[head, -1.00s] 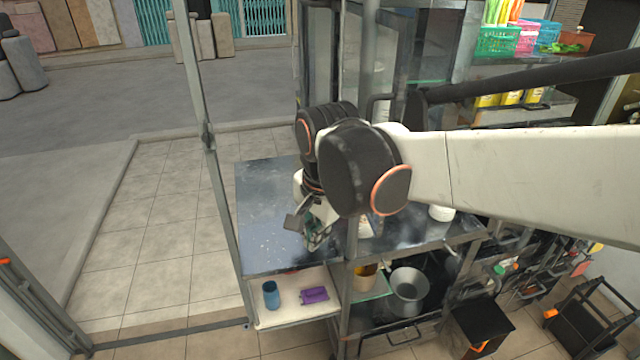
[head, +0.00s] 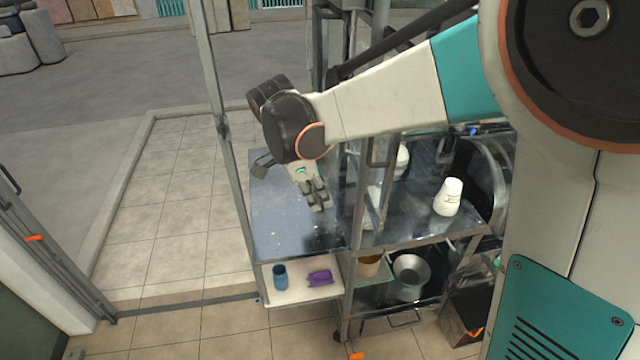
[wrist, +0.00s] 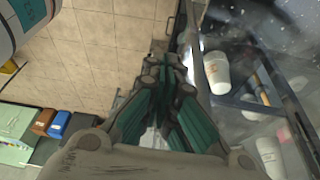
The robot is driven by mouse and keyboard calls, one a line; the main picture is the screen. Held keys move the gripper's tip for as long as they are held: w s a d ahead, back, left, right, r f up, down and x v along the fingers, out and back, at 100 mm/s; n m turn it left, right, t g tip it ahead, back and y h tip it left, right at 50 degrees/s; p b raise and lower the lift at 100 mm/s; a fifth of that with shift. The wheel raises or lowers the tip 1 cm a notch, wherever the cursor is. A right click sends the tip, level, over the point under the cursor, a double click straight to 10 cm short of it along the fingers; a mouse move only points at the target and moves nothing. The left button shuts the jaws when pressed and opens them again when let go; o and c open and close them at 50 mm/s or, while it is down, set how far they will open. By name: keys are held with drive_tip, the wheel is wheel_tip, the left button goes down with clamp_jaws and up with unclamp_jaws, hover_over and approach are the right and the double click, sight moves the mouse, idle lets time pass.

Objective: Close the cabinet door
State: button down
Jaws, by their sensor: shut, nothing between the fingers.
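The cabinet door (head: 373,205) is a metal-framed glass panel with a bar handle on the steel counter. In the head view it looks swung out from the cabinet, seen nearly edge-on. Part of the cabinet is hidden behind my arm. My gripper (head: 319,203) is shut and empty, above the counter to the left of the door, with a visible gap in the picture. In the wrist view my gripper (wrist: 172,64) points past a metal frame and glass (wrist: 255,100) on the right. I cannot tell whether it touches that frame.
A white cup (head: 448,198) stands on the steel counter (head: 290,225); another white container (head: 402,158) is behind. A metal post (head: 226,140) rises at the counter's left. A blue cup (head: 280,277) and purple item (head: 320,277) lie on the shelf below. Tiled floor is free on the left.

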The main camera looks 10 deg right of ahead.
drive_tip(key=d+f, duration=0.9)
drive_tip(key=shift+s+d+h, duration=0.15)
drive_tip(key=shift+s+h, duration=0.1)
drive_tip(key=shift+h, duration=0.15)
drive_tip(key=shift+d, duration=0.1)
